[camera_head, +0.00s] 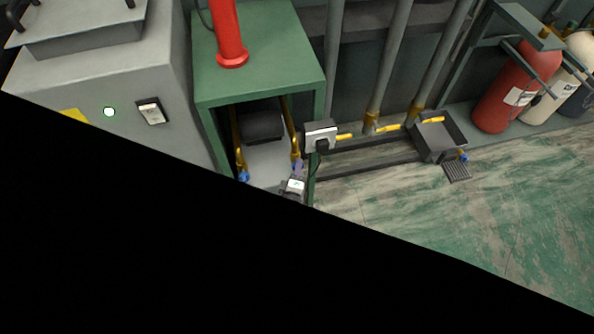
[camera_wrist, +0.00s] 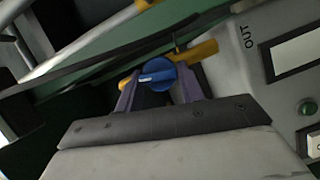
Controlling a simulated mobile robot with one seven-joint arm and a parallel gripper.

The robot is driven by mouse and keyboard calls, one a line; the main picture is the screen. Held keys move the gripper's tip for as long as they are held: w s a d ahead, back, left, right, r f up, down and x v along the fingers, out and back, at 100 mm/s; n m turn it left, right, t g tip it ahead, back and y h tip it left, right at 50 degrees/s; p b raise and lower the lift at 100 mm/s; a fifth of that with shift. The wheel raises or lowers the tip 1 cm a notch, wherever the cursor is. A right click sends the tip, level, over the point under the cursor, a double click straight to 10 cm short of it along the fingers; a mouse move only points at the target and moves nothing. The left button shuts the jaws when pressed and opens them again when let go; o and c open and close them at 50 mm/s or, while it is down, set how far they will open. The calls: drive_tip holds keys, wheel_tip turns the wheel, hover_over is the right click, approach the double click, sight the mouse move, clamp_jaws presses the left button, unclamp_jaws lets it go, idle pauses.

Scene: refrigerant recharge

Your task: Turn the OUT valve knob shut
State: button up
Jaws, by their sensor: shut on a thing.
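The OUT valve knob (camera_wrist: 157,74) is a round blue knob with a pale line across its face, on a yellow pipe (camera_wrist: 198,51) in the wrist view. The line lies nearly level, tilted slightly. The black word OUT (camera_wrist: 248,37) is on the grey panel to its right. My gripper (camera_wrist: 156,84) has its two purple fingers on either side of the knob and is shut on it. In the head view my gripper (camera_head: 298,167) is at the right front of the green cabinet's opening; the knob there is hidden or too small to make out.
A second blue knob (camera_head: 244,176) is at the left of the opening. The green cabinet (camera_head: 262,80) frames the opening closely, with a red cylinder (camera_head: 228,35) on top. A grey socket box (camera_head: 320,135) is close on the right. A green lamp (camera_wrist: 307,107) is on the panel.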

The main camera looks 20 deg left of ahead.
drive_tip(key=shift+f+n+t, duration=0.1)
drive_tip(key=shift+n+t, duration=0.4)
drive_tip(key=shift+n, duration=0.6)
drive_tip(key=o, duration=1)
drive_tip(key=p+v, duration=0.6)
drive_tip(key=v, duration=0.8)
drive_tip(key=shift+p, duration=0.35)
